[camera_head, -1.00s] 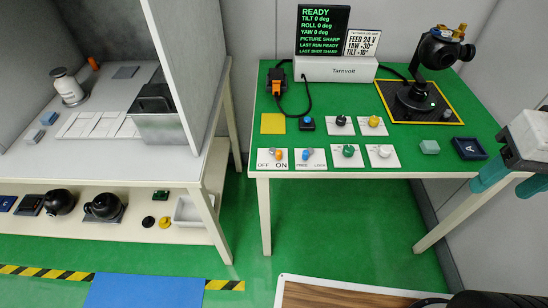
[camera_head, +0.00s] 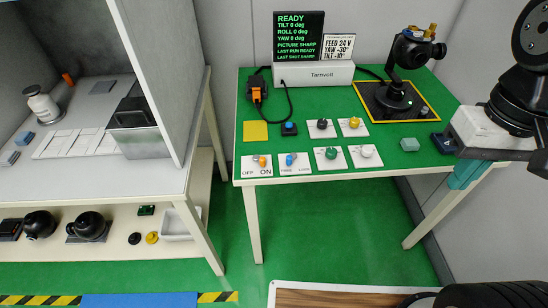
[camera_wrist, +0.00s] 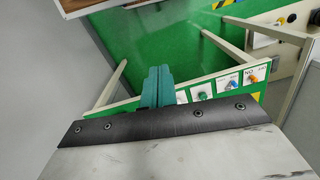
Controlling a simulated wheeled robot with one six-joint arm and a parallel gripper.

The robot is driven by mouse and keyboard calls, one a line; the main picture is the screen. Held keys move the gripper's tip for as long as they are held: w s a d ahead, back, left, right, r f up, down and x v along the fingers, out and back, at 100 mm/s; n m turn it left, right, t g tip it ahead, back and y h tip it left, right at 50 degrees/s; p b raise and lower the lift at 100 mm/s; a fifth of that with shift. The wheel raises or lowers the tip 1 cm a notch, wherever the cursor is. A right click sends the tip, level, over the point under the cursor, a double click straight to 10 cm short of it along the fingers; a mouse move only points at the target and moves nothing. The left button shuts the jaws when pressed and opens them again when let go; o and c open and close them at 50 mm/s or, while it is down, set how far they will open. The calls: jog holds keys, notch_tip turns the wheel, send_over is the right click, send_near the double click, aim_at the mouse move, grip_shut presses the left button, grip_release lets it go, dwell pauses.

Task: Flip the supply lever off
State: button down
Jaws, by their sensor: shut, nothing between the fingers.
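The supply lever (camera_head: 262,159) has an orange knob and stands on a white plate (camera_head: 256,171) marked OFF on the left and ON on the right. It is at the front left of the green table and appears to lean towards ON. In the wrist view the lever (camera_wrist: 253,79) shows upside down, right of the fingers. My gripper (camera_head: 464,178) is shut and empty at the table's front right, well apart from the lever. Its teal fingers (camera_wrist: 157,88) are together in the wrist view.
Beside the lever stand a blue lever (camera_head: 291,159), a green knob (camera_head: 331,153) and a white knob (camera_head: 367,151). Behind are a Tarnvolt box (camera_head: 313,73), a READY screen (camera_head: 298,35) and a gimbal camera (camera_head: 405,60). A grey-green cube (camera_head: 410,144) lies near my gripper.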

jog(key=w+a+f+m+y, duration=0.4)
jog(key=w+a+f+m, duration=0.4)
jog(key=w+a, duration=0.3)
jog(key=w+a+f+m+y, duration=0.4)
jog(key=w+a+f+m, duration=0.5)
jog(key=w, duration=0.3)
jog(key=shift+w+a+f+y, duration=0.3)
jog(key=shift+a+y, duration=0.1)
jog(key=shift+a, duration=0.5)
jog(key=x, duration=1)
jog(key=shift+s, duration=0.15)
jog(key=shift+d+m, duration=0.15)
jog(key=shift+m, duration=0.15)
